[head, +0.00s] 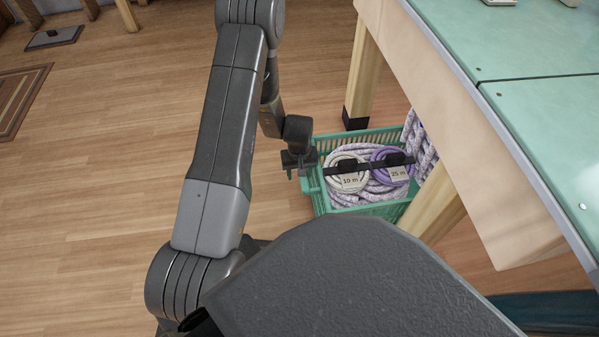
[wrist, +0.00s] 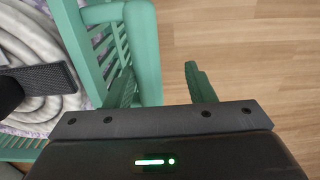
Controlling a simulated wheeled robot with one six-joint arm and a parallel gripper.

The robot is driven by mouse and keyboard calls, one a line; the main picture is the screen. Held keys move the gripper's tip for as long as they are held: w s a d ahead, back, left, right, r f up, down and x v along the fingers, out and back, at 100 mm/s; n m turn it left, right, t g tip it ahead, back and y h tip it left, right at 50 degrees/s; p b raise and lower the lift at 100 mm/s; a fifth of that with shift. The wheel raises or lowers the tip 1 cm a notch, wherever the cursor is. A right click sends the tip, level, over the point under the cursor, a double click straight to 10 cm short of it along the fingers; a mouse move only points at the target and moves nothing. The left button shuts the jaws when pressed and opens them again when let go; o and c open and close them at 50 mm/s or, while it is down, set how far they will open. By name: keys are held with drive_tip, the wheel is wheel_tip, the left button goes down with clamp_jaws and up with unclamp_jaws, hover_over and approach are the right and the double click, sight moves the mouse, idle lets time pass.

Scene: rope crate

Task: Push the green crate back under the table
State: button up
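The green crate (head: 366,209) stands on the floor at the table's side, partly between its wooden legs, with its right end hidden under the table. It holds coiled ropes: a white one tagged 10 m (head: 348,172) and a purple one tagged 25 m (head: 391,167). My gripper (head: 301,170) is at the crate's left end, pointing down. In the wrist view, the crate's end bar (wrist: 143,50) lies between my open fingers (wrist: 163,78), with a gap to the right finger. The left finger is hard to tell from the crate wall. The table (head: 520,60) has a green top.
A near table leg (head: 433,203) stands close to the crate's front right, and a far leg (head: 361,75) stands behind it. The wooden floor to the left of the crate is clear. A striped mat (head: 18,98) lies far left.

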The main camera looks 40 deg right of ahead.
wheel_tip(320, 180, up, 15)
drive_tip(key=p, duration=0.8)
idle(0.8)
idle(0.5)
